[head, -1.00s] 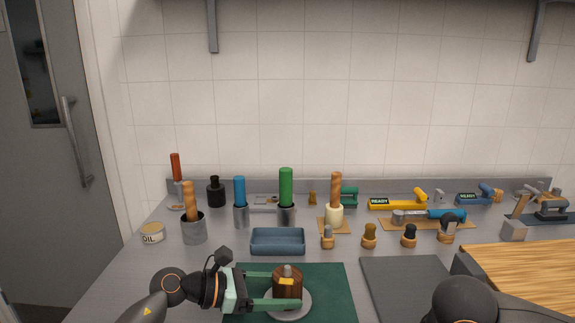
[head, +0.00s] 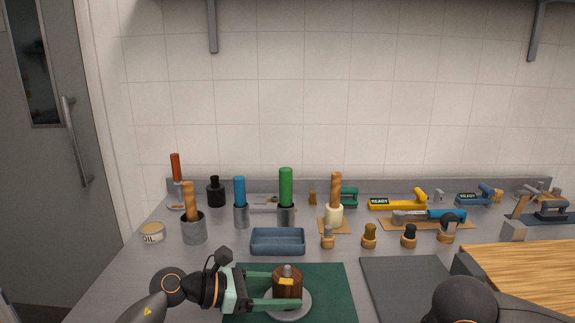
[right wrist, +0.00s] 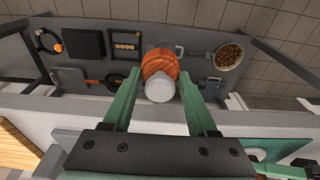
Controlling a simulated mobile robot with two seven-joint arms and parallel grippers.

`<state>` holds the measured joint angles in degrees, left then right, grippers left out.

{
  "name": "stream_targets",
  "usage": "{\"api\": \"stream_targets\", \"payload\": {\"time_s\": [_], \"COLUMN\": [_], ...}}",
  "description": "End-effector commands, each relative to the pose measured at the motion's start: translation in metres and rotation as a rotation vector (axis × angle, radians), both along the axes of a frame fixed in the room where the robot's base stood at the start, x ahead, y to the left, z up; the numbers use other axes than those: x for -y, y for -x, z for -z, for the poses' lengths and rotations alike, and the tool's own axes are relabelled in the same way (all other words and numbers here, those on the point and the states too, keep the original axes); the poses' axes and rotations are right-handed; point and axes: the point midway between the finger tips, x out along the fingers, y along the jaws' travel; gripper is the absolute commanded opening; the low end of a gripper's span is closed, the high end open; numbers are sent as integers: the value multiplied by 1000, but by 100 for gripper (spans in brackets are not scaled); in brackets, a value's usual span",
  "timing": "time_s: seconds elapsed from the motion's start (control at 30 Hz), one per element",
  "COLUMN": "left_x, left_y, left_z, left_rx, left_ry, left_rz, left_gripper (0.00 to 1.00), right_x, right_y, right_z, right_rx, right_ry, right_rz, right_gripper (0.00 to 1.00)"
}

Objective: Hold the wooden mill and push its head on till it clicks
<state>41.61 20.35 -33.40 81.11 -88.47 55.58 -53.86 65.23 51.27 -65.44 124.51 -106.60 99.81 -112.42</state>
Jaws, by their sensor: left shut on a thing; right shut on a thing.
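The wooden mill's body (head: 293,291) is dark brown, with a small grey metal piece on top and a yellow patch on its side. It stands upright on a light grey round base (head: 303,307) over a green mat (head: 338,282). My left gripper (head: 287,288) is shut on it from the left. In the right wrist view my right gripper (right wrist: 160,82) is shut on an orange-brown wooden piece (right wrist: 160,64) with a pale round end (right wrist: 160,89), which looks like the mill's head. My right gripper and that piece are out of the head view.
A blue tray (head: 278,248) sits behind the mat. Several small wood-based knobs stand right of it. Pots with coloured handles, including a green one (head: 286,188), stand further back. A dark grey mat (head: 405,285) and a wooden board (head: 525,268) lie to the right.

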Motion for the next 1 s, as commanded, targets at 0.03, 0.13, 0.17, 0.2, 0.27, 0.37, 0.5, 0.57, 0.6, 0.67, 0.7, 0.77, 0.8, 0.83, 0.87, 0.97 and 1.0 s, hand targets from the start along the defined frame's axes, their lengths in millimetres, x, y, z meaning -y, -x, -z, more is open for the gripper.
{"api": "stream_targets", "payload": {"time_s": [0.03,0.13,0.17,0.2,0.27,0.37,0.5,0.57,0.6,0.67,0.7,0.77,0.8,0.83,0.87,0.97,1.0], "left_x": [0,0,0,0,0,0,0,0,0,0,0,0,0,0,0,0,0], "left_y": [0,0,0,0,0,0,0,0,0,0,0,0,0,0,0,0,0], "left_z": [1,1,1,1,1,1,1,1,1,1,1,1,1,1,1,1,1], "left_rx": [-2,-2,-2,-2,-2,-2,-2,-2,-2,-2,-2,-2,-2,-2,-2,-2,-2], "left_ry": [-2,-2,-2,-2,-2,-2,-2,-2,-2,-2,-2,-2,-2,-2,-2,-2,-2], "left_rz": [0,0,0,0,0,1,1,1,1,1,1,1,1,1,1,1,1], "left_gripper": [6,6,6,6,6,6,6,6,6,6,6,6,6,6,6,6,6], "right_x": [0,0,0,0,0,0,0,0,1,2,2,4,6,8,8,10,8], "right_y": [0,0,0,0,0,0,-3,-9,-15,-26,-35,-47,-55,-61,-66,-81,-87], "right_z": [0,0,0,0,0,0,-3,-8,-15,-26,-36,-51,-62,-70,-76,-96,-101], "right_rx": [0,0,0,0,0,0,2,4,4,6,6,6,6,5,4,3,2], "right_ry": [0,0,0,0,0,0,-1,-1,-2,-3,-4,-5,-4,-4,-5,-3,-2], "right_rz": [0,0,0,0,0,0,13,42,71,129,176,246,293,327,355,433,448], "right_gripper": [3,3,3,3,3,3,3,3,3,3,3,3,3,3,3,3,3]}}
